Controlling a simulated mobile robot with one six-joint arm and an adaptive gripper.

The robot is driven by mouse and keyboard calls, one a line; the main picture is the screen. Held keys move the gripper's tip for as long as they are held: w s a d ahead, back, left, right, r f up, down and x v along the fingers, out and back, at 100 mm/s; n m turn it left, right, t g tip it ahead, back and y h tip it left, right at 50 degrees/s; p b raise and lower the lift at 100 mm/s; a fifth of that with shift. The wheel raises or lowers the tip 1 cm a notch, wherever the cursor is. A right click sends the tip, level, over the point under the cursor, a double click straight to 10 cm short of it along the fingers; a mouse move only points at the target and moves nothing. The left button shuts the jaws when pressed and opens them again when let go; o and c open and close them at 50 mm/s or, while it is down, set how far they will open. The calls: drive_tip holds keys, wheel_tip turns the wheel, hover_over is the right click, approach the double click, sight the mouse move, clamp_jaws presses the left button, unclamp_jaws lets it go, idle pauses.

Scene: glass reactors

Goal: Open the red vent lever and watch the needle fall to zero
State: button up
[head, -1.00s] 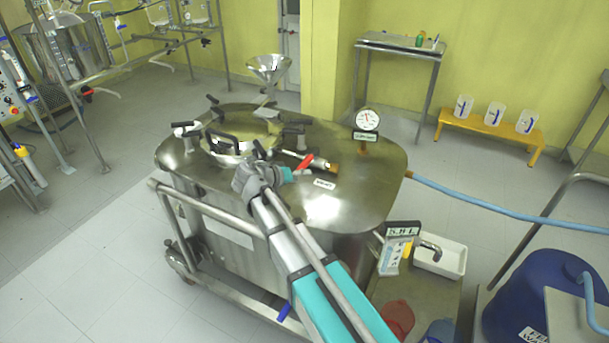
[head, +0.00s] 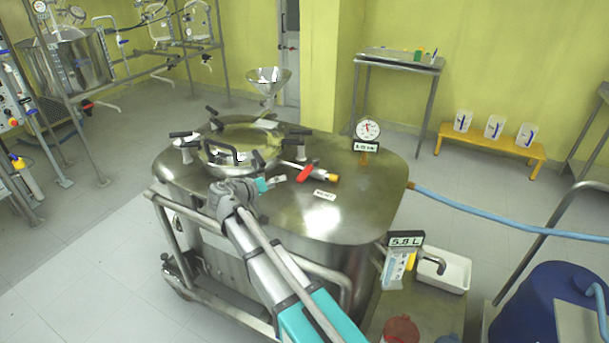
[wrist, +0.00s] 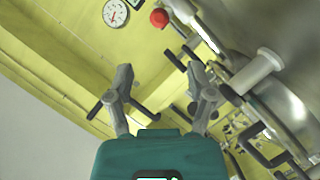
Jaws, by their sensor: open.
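The red vent lever (head: 306,173) is on a small valve fitting on the steel vessel's lid (head: 340,205), behind a white label. A red ball-like end (wrist: 159,18), seemingly the lever's, shows at the top of the wrist view. The round white gauge (head: 367,129) stands on the lid behind and right of the lever; it also shows in the wrist view (wrist: 115,13). Its needle is too small to read surely. My gripper (head: 276,180) is left of the lever and apart from it. In the wrist view my gripper (wrist: 160,85) is open and empty.
A round hatch with black-handled clamps (head: 238,148) lies left of the lever, close to my gripper. A funnel (head: 268,80) rises behind it. A blue hose (head: 500,220) leaves the vessel's right side. The lid's right front is clear.

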sight(305, 173)
drive_tip(key=b+x, duration=0.3)
drive_tip(key=x, duration=1)
drive_tip(key=shift+f, duration=0.1)
clamp_jaws()
